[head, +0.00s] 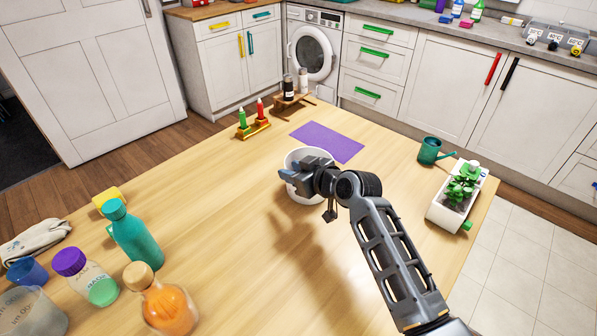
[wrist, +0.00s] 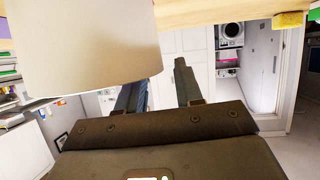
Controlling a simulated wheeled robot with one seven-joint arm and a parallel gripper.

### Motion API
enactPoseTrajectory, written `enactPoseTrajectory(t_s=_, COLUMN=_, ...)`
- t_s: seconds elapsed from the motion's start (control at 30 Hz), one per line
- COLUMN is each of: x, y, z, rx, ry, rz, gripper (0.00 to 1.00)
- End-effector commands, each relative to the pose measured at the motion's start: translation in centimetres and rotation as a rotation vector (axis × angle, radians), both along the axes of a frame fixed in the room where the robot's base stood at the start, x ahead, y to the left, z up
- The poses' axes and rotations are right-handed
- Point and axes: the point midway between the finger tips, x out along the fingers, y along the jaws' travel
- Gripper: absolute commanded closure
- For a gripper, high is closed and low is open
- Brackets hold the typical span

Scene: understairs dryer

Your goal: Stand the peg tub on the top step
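A white round tub (head: 295,190), which looks like the peg tub, stands on the wooden table near its middle. Its pegs or contents cannot be made out. My gripper (head: 298,176) is at the tub's upper part and hides part of it. In the wrist view the tub's pale wall (wrist: 85,45) fills the upper left, overlapping the tip of one finger. The two fingers (wrist: 160,88) are apart, with a clear gap between them; I cannot tell whether either touches the tub. No top step can be identified for sure.
A purple mat (head: 327,141) lies behind the tub. Small wooden stands with bottles (head: 253,126) are at the back. A planter (head: 457,200) and green watering can (head: 432,151) stand right. Several bottles, including a teal one (head: 134,236), stand front left.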

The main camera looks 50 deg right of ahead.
Motion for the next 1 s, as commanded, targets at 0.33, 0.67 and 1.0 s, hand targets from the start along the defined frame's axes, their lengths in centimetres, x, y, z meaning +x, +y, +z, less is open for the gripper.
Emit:
enactPoseTrajectory(t_s=0.33, x=-4.8, y=0.4, z=2.0, rx=0.000, ry=0.001, rz=-0.001, gripper=0.64)
enactPoseTrajectory(t_s=0.67, x=-9.8, y=0.8, z=4.3, rx=0.000, ry=0.000, rz=-0.001, gripper=0.64)
enactPoseTrajectory(t_s=1.0, x=-10.9, y=1.0, z=4.9, rx=0.000, ry=0.001, rz=0.000, gripper=0.64)
